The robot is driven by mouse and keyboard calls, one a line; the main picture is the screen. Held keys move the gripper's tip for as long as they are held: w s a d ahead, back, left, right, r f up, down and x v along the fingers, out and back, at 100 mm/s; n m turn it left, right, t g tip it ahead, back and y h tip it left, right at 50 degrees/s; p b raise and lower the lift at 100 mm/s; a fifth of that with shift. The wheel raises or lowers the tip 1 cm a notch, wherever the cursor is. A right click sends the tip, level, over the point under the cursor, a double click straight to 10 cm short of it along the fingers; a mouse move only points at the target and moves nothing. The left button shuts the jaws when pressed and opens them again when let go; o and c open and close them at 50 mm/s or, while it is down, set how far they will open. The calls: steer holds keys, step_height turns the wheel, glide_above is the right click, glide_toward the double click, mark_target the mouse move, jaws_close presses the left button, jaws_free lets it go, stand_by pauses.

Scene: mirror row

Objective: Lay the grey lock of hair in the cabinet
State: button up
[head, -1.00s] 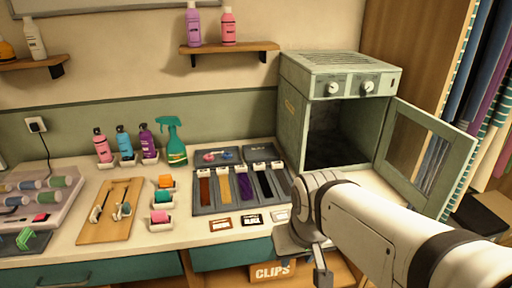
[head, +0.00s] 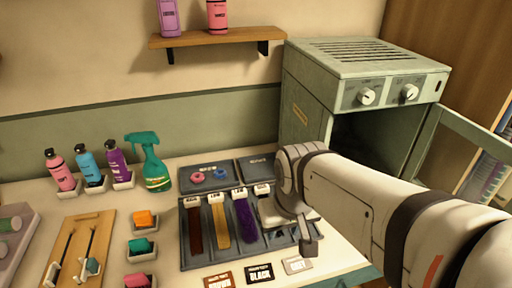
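The cabinet (head: 306,115) is a green-grey box with two knobs at the back right. Its door (head: 477,140) stands open to the right and its inside is dark, partly hidden by my arm. A dark tray (head: 182,245) holds brown (head: 194,229), blonde (head: 219,222) and purple (head: 245,219) locks of hair in slots. I cannot make out a grey lock; the tray's right slots are largely covered by my arm. My gripper (head: 306,240) is over the tray's right part, seen from behind. Whether it is open or holds anything cannot be told.
Cards (head: 260,274) lie in front of the tray. Bottles (head: 88,166) and a green spray bottle (head: 155,165) stand at the left. Small holders (head: 142,247) and a wooden board (head: 80,250) lie front left. A shelf (head: 216,38) hangs on the wall.

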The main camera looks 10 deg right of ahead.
steer(key=shift+s+a, duration=0.1)
steer(key=shift+a, duration=0.05)
steer(key=shift+o, duration=2.2)
steer(key=w+d+f+b, duration=0.2)
steer(key=w+d, duration=0.1)
steer(key=w, duration=0.7)
steer(key=shift+w+f+t, duration=0.2)
steer(key=shift+w+t, duration=0.1)
steer(key=shift+t, duration=0.6)
steer(key=w+d+f, duration=0.2)
steer(key=w, duration=0.2)
steer(key=w+d+f+b, duration=0.1)
steer(key=w+d, duration=0.2)
steer(key=w+d+f+b, duration=0.1)
steer(key=w+d+f, duration=0.1)
steer(key=w+d, duration=0.1)
steer(key=shift+w+f, duration=0.3)
steer(key=shift+w, duration=0.55)
steer(key=shift+w+a+x, duration=0.15)
steer(key=shift+x, duration=1.55)
steer(key=shift+w+a+x, duration=0.1)
steer(key=shift+w+x, duration=0.05)
steer(key=shift+x, duration=1.5)
